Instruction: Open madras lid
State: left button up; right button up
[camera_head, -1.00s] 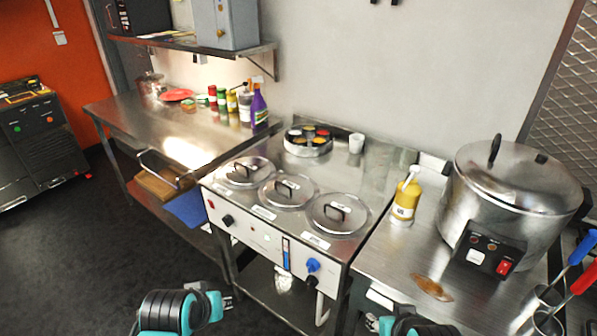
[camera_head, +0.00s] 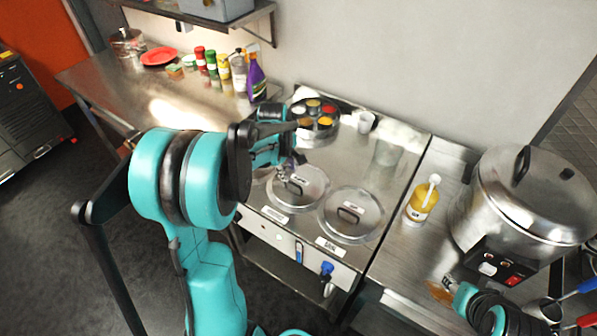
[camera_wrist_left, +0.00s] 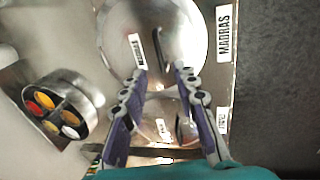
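The madras lid (camera_head: 303,188) is the round metal middle lid on the steel counter unit, closed and flat, with a dark bar handle. In the left wrist view the lid (camera_wrist_left: 175,20) fills the top middle, beside the MADRAS label (camera_wrist_left: 225,33). Its handle (camera_wrist_left: 159,45) shows just beyond my fingertips. My left gripper (camera_wrist_left: 163,72) is open and empty above the lid's near side, fingers on either side of the handle's line. In the head view this gripper (camera_head: 287,167) is partly hidden by my arm. My right gripper (camera_head: 447,284) is low at the right; its opening is unclear.
Another lid (camera_head: 351,213) lies to the right; the left lid is mostly behind my arm. A round spice tray (camera_head: 314,118) and a white cup (camera_head: 367,121) stand behind. A yellow bottle (camera_head: 421,203) and a large pot (camera_head: 520,205) stand to the right.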

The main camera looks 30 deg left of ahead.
aim_at(291, 182)
pick_arm(q)
jog(key=f, duration=0.3)
jog(key=w+f+b, duration=0.1)
jog(key=f, duration=0.1)
jog(key=shift+f, duration=0.4)
grip_shut()
